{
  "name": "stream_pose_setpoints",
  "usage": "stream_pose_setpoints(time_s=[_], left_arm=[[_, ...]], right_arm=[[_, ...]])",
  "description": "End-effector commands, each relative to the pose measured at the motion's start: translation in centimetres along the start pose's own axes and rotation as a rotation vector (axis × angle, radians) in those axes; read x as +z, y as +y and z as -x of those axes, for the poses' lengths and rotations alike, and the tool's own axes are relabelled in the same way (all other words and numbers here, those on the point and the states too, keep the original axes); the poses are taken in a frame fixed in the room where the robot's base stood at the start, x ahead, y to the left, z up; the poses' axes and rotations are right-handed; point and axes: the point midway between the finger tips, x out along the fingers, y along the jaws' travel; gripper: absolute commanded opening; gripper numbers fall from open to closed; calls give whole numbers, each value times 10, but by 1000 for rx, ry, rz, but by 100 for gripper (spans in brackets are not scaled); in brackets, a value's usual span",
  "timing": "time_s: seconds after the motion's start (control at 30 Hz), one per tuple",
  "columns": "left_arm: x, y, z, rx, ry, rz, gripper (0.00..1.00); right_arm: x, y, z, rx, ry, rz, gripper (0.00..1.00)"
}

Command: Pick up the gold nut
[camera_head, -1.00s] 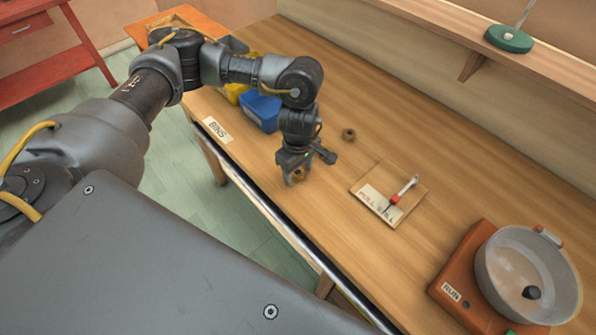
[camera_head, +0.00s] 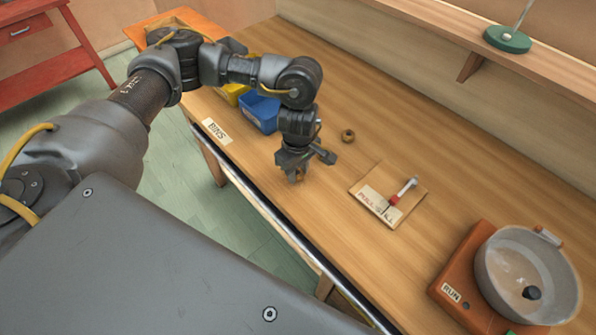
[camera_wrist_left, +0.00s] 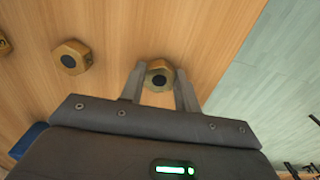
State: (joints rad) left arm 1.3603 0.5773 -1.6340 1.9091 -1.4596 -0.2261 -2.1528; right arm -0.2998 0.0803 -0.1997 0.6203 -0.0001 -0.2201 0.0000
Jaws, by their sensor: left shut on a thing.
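The gold nut (camera_wrist_left: 160,76) is a brass-coloured hexagonal nut with a dark hole, seen in the left wrist view between the two fingers. My left gripper (camera_head: 296,176) points down at the wooden bench near its front edge and is shut on this nut. In the head view the fingers mostly hide the nut, and I cannot tell whether it is clear of the bench top. My right gripper is in neither view.
A similar nut (camera_wrist_left: 72,57) lies nearby, with another (camera_wrist_left: 4,44) at the picture's edge. A blue bin (camera_head: 259,113) and a yellow bin (camera_head: 234,96) stand behind the gripper. The lever board (camera_head: 372,205) and the orange machine with a bowl (camera_head: 462,272) are to the right.

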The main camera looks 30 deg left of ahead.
Motion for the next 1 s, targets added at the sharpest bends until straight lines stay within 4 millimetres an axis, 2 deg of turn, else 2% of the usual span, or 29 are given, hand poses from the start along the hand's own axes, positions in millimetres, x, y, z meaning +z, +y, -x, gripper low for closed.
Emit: stream_pose_setpoints(time_s=[0.17,0.27,0.53,0.8,1.0], left_arm=[[-1,1,13,4,2,-2,6],[0,1,28,6,3,-3,6],[44,-26,87,6,4,-10,6],[93,-55,110,2,2,-7,6],[113,-67,122,0,0,-3,6]], right_arm=[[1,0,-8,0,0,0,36],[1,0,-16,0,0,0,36],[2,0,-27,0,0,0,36],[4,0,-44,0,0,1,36],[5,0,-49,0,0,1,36]])
